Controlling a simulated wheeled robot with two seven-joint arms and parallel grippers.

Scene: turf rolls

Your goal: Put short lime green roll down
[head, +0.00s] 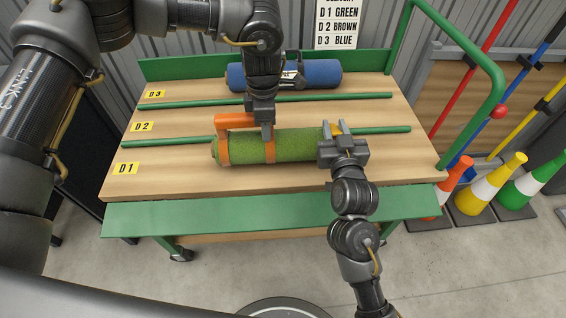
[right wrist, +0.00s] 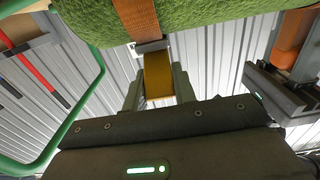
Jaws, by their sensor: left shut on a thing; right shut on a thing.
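The lime green roll (head: 288,147) lies lengthwise over the D1 lane at the front of the cart, close to the front green rail. It has orange straps, one orange handle (head: 236,120) and a yellow grip (right wrist: 158,75). My left gripper (head: 267,130) is shut on the orange handle from above. My right gripper (head: 341,140) is shut on the yellow grip at the roll's right end; the right wrist view shows it between the fingers. Whether the roll's underside touches the deck I cannot tell.
The wooden cart deck (head: 160,180) has green rails dividing lanes D1, D2 and D3. A blue roll (head: 322,73) lies in D3. D2 looks bare. A sign (head: 337,25) hangs behind. Colored cones (head: 490,185) stand right of the cart, beside its green handle frame (head: 490,75).

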